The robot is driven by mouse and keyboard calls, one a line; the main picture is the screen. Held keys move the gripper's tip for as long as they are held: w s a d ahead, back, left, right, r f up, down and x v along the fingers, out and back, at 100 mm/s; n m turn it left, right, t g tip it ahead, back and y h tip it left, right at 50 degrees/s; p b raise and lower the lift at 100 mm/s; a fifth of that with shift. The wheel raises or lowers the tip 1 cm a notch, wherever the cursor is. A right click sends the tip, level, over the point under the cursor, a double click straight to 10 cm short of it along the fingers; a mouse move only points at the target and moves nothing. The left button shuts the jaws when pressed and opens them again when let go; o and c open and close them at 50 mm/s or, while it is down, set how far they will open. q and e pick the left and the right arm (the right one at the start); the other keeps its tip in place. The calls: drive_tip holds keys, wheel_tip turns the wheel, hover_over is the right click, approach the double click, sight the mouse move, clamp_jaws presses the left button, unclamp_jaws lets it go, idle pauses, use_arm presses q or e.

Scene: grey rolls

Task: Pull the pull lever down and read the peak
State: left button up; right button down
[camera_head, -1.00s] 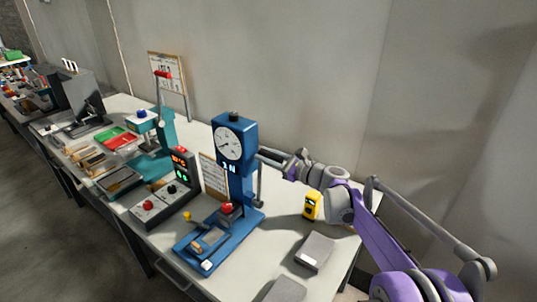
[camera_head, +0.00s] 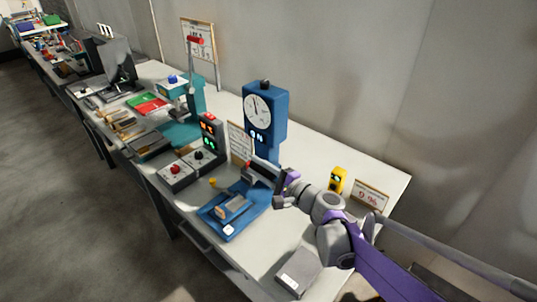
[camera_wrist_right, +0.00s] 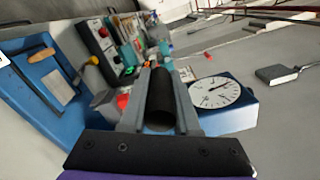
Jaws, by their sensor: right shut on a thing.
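A blue test stand (camera_head: 268,132) has a round white dial (camera_head: 257,109) with a dark needle and a small lit display below it, too small to read surely. Its blue base (camera_head: 240,207) lies on the bench. My right gripper (camera_head: 265,172) is in front of the column, below the dial. In the right wrist view, my right gripper's fingers (camera_wrist_right: 158,105) are shut on a black cylindrical lever grip (camera_wrist_right: 160,98). The dial (camera_wrist_right: 214,92) also shows there, right of the fingers. The rest of the lever is mostly hidden. My left gripper is not in view.
A control box with a red knob (camera_head: 175,170) and a lit indicator tower (camera_head: 209,136) stand left of the stand. A yellow device (camera_head: 338,180), a sign (camera_head: 370,195) and a grey block (camera_head: 298,271) lie to the right. A teal press (camera_head: 187,130) is farther back.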

drive_tip(key=shift+n, duration=0.8)
drive_tip(key=shift+s+a+f+b, duration=0.3)
drive_tip(key=shift+s+a+f, duration=0.1)
drive_tip(key=shift+f, duration=0.35)
drive_tip(key=shift+s+a+f+b, duration=0.3)
drive_tip(key=shift+s+a+f, duration=0.15)
drive_tip(key=shift+f, duration=0.3)
drive_tip(key=shift+s+a+f+b, duration=0.3)
drive_tip(key=shift+s+a+f, duration=0.1)
drive_tip(key=shift+f, duration=0.45)
drive_tip(key=c, duration=0.7)
unclamp_jaws()
drive_tip(key=shift+o, duration=0.2)
drive_tip(key=v, duration=1.1)
drive_tip(key=shift+a, duration=0.1)
